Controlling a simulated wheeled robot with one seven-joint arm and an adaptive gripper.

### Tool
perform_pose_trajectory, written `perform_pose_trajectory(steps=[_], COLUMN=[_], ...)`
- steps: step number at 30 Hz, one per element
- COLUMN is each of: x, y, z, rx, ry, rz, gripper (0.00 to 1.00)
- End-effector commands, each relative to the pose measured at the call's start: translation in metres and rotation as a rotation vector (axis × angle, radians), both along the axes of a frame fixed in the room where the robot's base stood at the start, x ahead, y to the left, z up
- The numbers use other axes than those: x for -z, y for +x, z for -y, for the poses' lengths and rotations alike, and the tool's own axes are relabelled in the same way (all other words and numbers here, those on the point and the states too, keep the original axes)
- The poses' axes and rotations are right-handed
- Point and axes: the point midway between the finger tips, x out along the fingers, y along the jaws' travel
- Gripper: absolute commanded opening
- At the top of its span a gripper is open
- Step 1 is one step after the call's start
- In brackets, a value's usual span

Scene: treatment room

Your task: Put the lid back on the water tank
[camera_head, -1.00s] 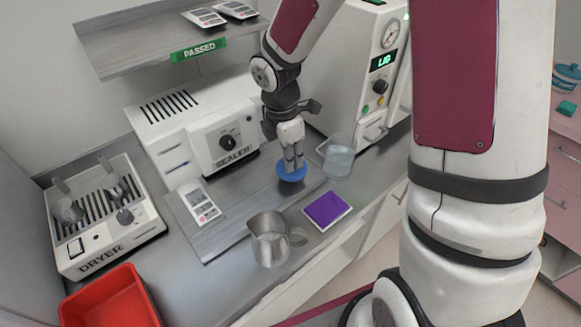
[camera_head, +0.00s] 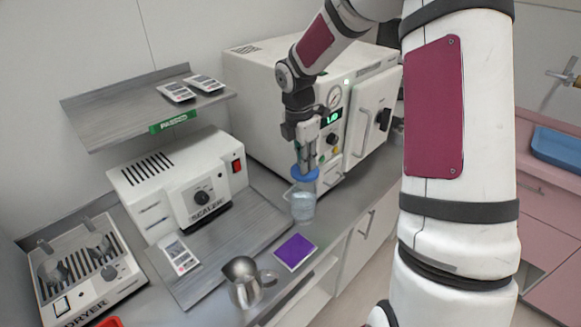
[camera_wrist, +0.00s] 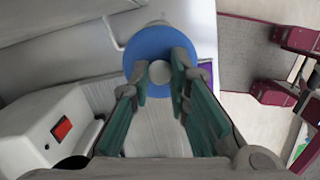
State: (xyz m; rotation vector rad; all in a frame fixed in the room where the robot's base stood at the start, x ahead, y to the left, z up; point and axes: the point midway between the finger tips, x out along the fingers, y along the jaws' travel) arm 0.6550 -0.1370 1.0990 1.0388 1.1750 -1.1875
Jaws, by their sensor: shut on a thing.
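My gripper (camera_head: 306,160) points down and is shut on the blue lid (camera_head: 305,175). In the wrist view, the round lid (camera_wrist: 150,45) has a grey knob (camera_wrist: 160,72) between the two green-padded fingers. The clear water tank (camera_head: 303,208), a see-through jug with a handle at its left, stands on the counter and holds water. The lid is level and directly above its mouth in the head view. I cannot tell whether the lid touches the rim. The lid hides most of the tank in the wrist view.
A white machine (camera_head: 262,85) with a gauge and green display stands close behind the tank. The sealer (camera_head: 180,185) is at left, the dryer (camera_head: 80,270) farther left. A steel pitcher (camera_head: 246,285) and purple pad (camera_head: 295,251) lie in front. A shelf (camera_head: 110,110) overhangs the left.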

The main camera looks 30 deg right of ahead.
Motion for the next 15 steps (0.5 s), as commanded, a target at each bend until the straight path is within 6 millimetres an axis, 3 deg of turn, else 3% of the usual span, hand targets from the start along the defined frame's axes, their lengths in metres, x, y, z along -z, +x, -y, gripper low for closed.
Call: perform_pose_trajectory(steps=[15], x=[0.043], y=[0.002], z=[0.0], rx=[0.0], ry=[0.0], rz=[-0.001], gripper=[0.0])
